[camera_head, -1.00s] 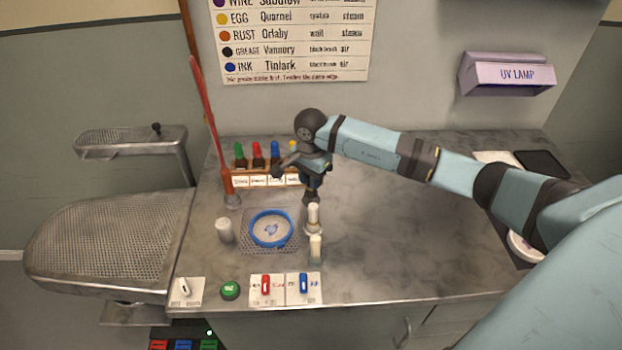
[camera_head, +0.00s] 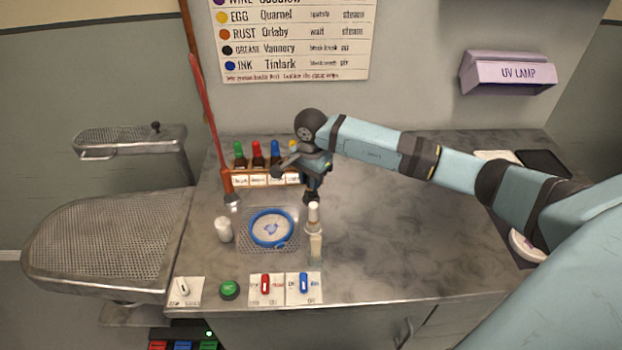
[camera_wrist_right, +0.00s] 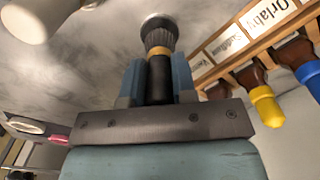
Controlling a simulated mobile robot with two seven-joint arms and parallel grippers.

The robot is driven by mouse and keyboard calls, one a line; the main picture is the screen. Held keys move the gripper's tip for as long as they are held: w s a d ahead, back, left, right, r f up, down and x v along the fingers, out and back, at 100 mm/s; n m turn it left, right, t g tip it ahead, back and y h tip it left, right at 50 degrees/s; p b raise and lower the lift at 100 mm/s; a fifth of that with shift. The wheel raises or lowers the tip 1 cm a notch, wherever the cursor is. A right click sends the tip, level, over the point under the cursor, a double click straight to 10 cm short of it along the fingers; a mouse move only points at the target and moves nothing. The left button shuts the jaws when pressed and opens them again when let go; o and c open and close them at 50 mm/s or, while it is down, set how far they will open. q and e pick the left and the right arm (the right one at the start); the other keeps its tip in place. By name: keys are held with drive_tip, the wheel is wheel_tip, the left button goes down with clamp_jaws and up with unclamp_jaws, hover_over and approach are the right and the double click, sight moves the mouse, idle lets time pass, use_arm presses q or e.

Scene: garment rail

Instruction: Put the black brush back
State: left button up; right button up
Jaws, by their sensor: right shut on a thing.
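The black brush (camera_wrist_right: 158,72) is between the two fingers of my right gripper (camera_wrist_right: 156,80) in the right wrist view. It has a black handle, a gold band and dark bristles pointing away from the gripper. The bristle end is close to a small round pale piece on the counter; I cannot tell whether they touch. In the head view my right gripper (camera_head: 312,182) points down over the counter, just behind a cream upright piece (camera_head: 313,214). The brush is mostly hidden there, with a dark end low under the gripper. My left gripper is not in view.
A wooden rack (camera_head: 228,182) of coloured-cap bottles stands close left of the gripper. A blue ring (camera_head: 271,228) lies on a perforated plate in front, beside a white cylinder (camera_head: 223,230). A red rod (camera_head: 208,120) leans at left. The counter's right middle is clear.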

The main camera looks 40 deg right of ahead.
drive_tip(key=shift+f, duration=0.15)
drive_tip(key=shift+f+b, duration=0.45)
drive_tip(key=shift+b, duration=0.15)
drive_tip(key=shift+f+b, duration=0.15)
drive_tip(key=shift+b, duration=0.15)
idle(0.4)
drive_tip(key=o, duration=1.3)
drive_tip(key=shift+r+p, duration=1.8)
drive_tip(key=shift+r, duration=2)
